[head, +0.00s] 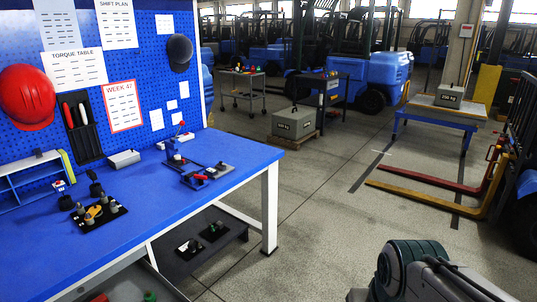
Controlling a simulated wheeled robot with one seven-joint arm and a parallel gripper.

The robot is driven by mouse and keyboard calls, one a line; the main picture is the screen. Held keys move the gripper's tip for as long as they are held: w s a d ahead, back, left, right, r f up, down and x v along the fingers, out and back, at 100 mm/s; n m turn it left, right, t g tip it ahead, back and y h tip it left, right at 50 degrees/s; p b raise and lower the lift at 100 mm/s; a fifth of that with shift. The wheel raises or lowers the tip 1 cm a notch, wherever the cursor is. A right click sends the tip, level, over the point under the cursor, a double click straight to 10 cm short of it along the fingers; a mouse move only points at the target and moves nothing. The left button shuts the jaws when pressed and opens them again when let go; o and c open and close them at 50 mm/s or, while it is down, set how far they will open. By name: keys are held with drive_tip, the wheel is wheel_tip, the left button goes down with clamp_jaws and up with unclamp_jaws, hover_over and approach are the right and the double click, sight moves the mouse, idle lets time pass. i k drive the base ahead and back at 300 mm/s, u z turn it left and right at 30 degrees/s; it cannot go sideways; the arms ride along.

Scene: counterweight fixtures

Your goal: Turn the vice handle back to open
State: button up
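A blue workbench (215,188) runs along the left side under a pegboard. Near its right end a small device with an upright red-knobbed lever (180,131) stands toward the back. In front of it a dark fixture (208,174) with a red handle (201,177) lies on the bench top. Both are small in the head view, and I cannot tell which is the vice or how its handle is set. Part of my arm shows at the bottom right, apart from the bench. My gripper is not in view.
A black tray with small parts (98,214) sits on the bench toward the left. A grey weight (294,122) rests on a pallet beyond the bench. Yellow and red forks (425,199) lie low at right. Floor between bench and forks is clear.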

sight(200, 178)
drive_tip(key=z, duration=0.25)
drive_tip(key=i, duration=1.7)
drive_tip(key=u, duration=0.45)
drive_tip(key=i, duration=1.05)
drive_tip(key=u, duration=1.65)
drive_tip(key=i, duration=0.7)
drive_tip(key=u, duration=0.7)
